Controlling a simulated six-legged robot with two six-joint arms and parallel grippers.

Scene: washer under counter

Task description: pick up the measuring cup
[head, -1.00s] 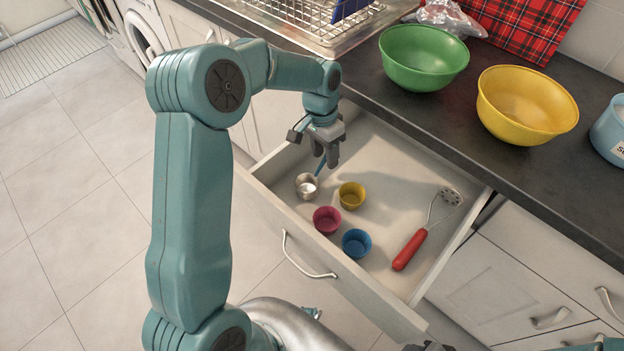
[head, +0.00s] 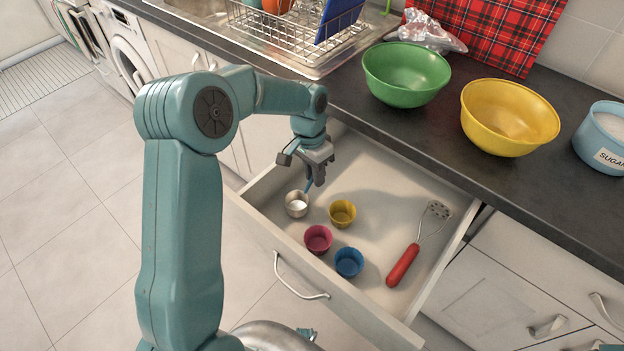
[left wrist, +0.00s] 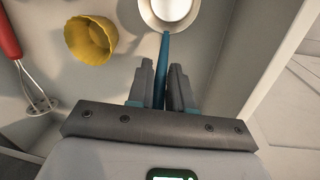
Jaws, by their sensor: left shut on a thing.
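The measuring cup (head: 297,204) is a small silver cup with a blue handle, at the left end of the open drawer (head: 377,225). In the left wrist view the cup (left wrist: 169,12) is cut off by the top edge, and its blue handle (left wrist: 161,62) runs down between the fingers. My left gripper (head: 316,178) is shut on that handle, behind the cup. The left wrist view shows the gripper (left wrist: 160,85) with one finger on each side of the handle. Whether the cup touches the drawer floor is hard to tell.
Yellow (head: 342,213), pink (head: 318,239) and blue (head: 349,262) small cups and a red-handled masher (head: 403,265) lie in the drawer. Green (head: 406,75) and yellow (head: 509,118) bowls, a sugar tub (head: 603,137) and a dish rack (head: 290,30) stand on the counter above.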

